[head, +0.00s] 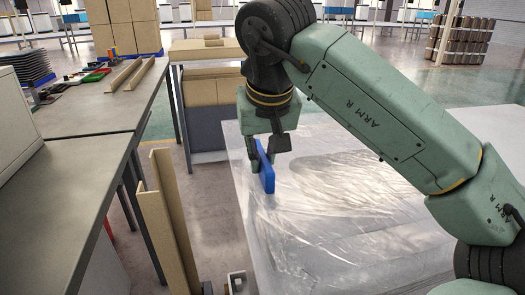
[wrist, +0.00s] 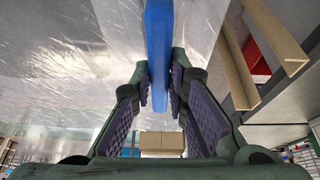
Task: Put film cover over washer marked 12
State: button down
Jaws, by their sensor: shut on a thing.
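A blue bar (head: 265,176) stands upright at the near left edge of a wide clear, wrinkled film cover (head: 340,200). My gripper (head: 266,148) is above it and shut on its upper end. In the wrist view the blue bar (wrist: 158,40) runs between my two purple-padded finger pads (wrist: 160,85), and the film (wrist: 60,60) spreads beside it. I cannot tell whether the bar is fixed to the film. The film lies over a broad pale, flat surface. No number 12 can be read, and I cannot make out a washer.
A grey workbench (head: 85,170) with small parts and tan strips stands at the left. Tan channel pieces (head: 172,215) stand upright between bench and film. Cardboard boxes (head: 208,90) are on a rack behind my gripper. My arm crosses the right side.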

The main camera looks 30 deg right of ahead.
dwell(0.4)
jog(key=c, duration=1.5)
grip_release()
jog(key=shift+o, duration=0.5)
jog(key=shift+o, duration=1.1)
jog(key=shift+r, duration=0.1)
jog(key=shift+r+p, duration=3.05)
jog(key=shift+r, duration=0.3)
